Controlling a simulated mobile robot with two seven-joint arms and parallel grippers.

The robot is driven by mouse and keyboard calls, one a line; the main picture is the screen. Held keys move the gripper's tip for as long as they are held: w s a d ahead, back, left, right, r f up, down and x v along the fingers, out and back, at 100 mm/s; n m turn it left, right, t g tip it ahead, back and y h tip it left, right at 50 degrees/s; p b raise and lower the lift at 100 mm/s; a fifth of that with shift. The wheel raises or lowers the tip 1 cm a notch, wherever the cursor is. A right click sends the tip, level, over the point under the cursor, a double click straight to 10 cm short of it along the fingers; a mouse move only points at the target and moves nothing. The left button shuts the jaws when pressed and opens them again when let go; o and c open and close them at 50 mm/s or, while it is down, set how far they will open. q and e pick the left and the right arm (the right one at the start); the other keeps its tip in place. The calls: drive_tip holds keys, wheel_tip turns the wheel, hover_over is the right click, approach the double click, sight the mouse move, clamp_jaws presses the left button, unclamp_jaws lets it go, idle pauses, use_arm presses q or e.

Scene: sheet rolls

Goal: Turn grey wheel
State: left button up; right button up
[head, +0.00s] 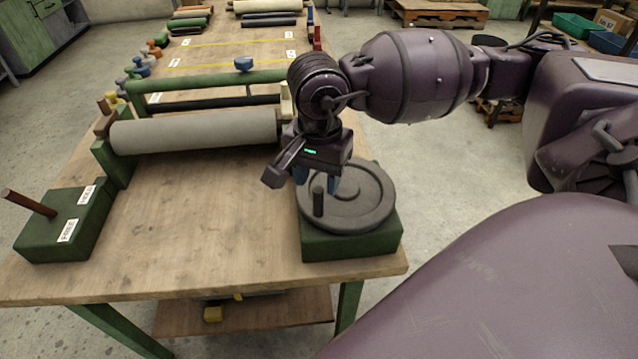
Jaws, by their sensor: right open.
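The dark grey wheel (368,208) lies flat on a green block (350,246) at the table's front right corner. A short upright handle knob (319,202) stands on the wheel's left side. My right gripper (318,180) points down over the wheel's back left part, with its blue fingertips open close behind the knob. I cannot tell whether the fingertips touch the wheel or the knob. The gripper hides part of the wheel's back rim. My left gripper is not in view.
A pale roll (195,132) lies in a green frame behind the wheel, left of my right arm. A green block (62,225) with a brown tilted rod (28,203) sits at the table's front left. The wooden table (205,225) is clear between the two green blocks.

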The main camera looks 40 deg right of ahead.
wheel_tip(320, 180, up, 6)
idle(1.4)
